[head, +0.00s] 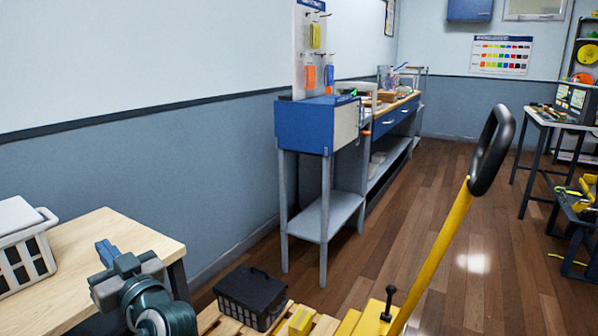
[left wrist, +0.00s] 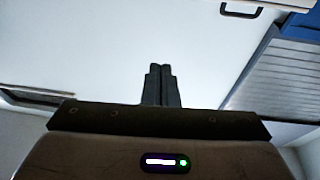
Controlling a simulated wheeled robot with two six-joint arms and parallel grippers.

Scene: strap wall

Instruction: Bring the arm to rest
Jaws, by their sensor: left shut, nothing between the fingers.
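My left gripper (head: 106,252) is at the lower left of the head view, in front of the wooden table and near its right edge. Its fingers are together with nothing between them. In the left wrist view, the two dark fingers (left wrist: 160,85) lie side by side, with a pale surface behind them. The rest of my left arm leaves the head view at the bottom. My right gripper is not in view.
A wooden table (head: 90,250) with a white basket (head: 25,250) stands at left. A black crate (head: 252,297) sits on a pallet beside a yellow pole (head: 440,245) with a black handle. A blue cabinet (head: 305,125) stands along the wall. Brown floor (head: 400,210) is open at centre right.

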